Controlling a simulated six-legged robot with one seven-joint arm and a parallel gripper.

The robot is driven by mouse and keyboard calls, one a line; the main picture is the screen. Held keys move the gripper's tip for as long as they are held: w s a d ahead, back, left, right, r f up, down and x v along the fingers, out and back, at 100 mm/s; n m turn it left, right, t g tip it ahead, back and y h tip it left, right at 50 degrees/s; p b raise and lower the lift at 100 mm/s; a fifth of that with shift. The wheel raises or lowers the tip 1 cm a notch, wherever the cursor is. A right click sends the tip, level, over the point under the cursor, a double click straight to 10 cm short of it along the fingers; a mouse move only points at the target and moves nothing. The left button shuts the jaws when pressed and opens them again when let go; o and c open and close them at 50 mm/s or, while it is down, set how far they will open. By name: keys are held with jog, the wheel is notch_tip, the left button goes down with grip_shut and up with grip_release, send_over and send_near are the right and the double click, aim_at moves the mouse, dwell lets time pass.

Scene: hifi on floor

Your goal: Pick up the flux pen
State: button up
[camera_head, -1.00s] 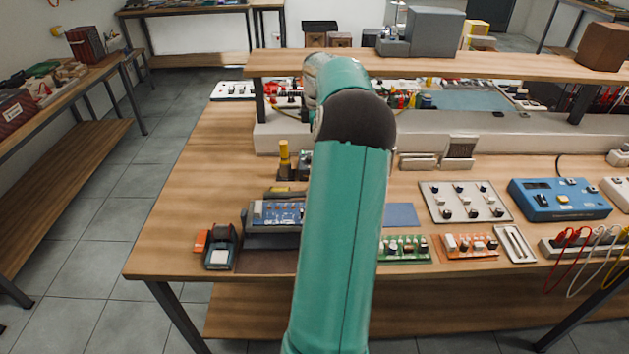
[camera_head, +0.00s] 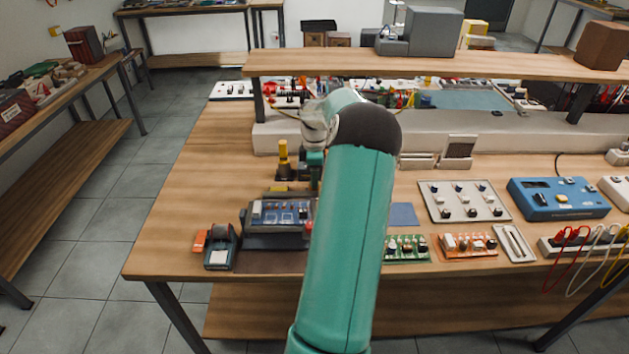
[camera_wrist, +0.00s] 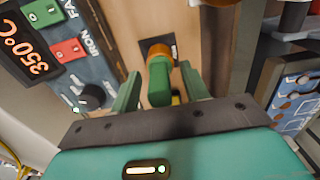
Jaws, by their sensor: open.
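A short green cylinder with an orange collar (camera_wrist: 159,76) shows in the wrist view, and it may be the flux pen; I see no label. It stands at a small dark square patch on the wood, with a bit of yellow beside its lower end. My gripper (camera_wrist: 160,87) is open, with one green finger on each side of the cylinder. I cannot tell whether either finger touches it. In the head view my gripper (camera_head: 316,165) is mostly hidden behind my arm. A yellow and black upright thing (camera_head: 284,157) stands just left of it.
An iron station (camera_wrist: 65,50) reading 350°C is at the left of the wrist view. A blue circuit board (camera_wrist: 298,95) is at the right. In the head view a board holder (camera_head: 275,235) and a small orange-and-dark device (camera_head: 220,250) lie nearer. A raised shelf (camera_head: 420,66) crosses behind.

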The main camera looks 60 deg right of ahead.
jog(key=c, duration=1)
jog(key=shift+r, duration=0.1)
jog(key=shift+r, duration=0.5)
notch_tip(320, 180, up, 2)
jog(key=shift+r, duration=0.1)
jog(key=s+a+r, duration=0.6)
jog(key=a+r, duration=0.3)
jog(key=a, duration=0.3)
jog(key=shift+a+r, duration=0.3)
jog(key=shift+r, duration=0.05)
